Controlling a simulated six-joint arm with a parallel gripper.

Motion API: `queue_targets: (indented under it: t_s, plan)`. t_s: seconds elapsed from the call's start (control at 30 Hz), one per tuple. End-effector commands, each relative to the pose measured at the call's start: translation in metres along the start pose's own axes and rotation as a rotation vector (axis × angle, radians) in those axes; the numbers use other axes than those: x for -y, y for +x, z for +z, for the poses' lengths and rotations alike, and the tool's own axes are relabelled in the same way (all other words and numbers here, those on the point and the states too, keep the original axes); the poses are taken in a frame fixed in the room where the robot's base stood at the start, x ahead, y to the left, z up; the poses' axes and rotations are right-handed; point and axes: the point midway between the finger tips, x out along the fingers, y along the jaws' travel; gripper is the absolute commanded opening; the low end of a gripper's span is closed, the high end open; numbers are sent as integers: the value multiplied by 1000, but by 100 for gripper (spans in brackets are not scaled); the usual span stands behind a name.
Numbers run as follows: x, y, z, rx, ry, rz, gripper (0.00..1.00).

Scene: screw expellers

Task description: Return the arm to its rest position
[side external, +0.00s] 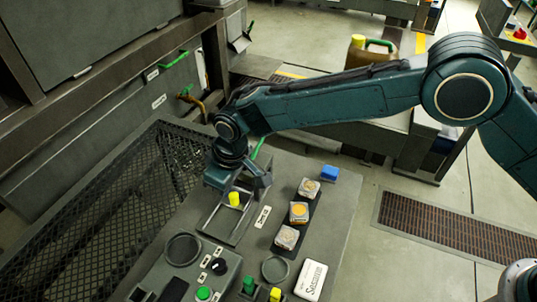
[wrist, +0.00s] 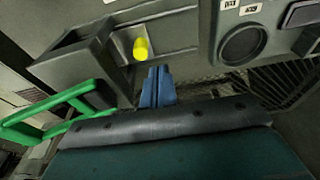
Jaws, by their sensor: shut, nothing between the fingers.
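My gripper (wrist: 157,72) shows in the wrist view as two blue-grey fingers pressed together, with nothing between them. They point toward a yellow knob (wrist: 141,48) on a grey panel, and appear apart from it. In the side external view my arm reaches in from the right and bends down at the wrist over the left part of the grey worktable (side external: 335,225). The yellow knob (side external: 234,199) stands just below the wrist there. The fingertips are hard to make out in that view.
A green handle (wrist: 60,108) is close by on the left in the wrist view. Three small sample boxes (side external: 299,212), a blue block (side external: 329,173) and a white box (side external: 311,280) sit on the table. A black mesh guard (side external: 100,225) lies to the left.

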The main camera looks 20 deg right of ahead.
Motion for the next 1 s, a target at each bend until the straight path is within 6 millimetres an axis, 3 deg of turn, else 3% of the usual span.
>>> queue_targets:
  t_s: [0.17,0.47,0.77,1.0]
  plan:
    - [-22,-35,4,-15,37,9,0]
    - [-74,-120,30,-53,132,33,0]
    - [-116,-199,78,-89,229,61,0]
    - [-140,-254,126,-119,306,85,0]
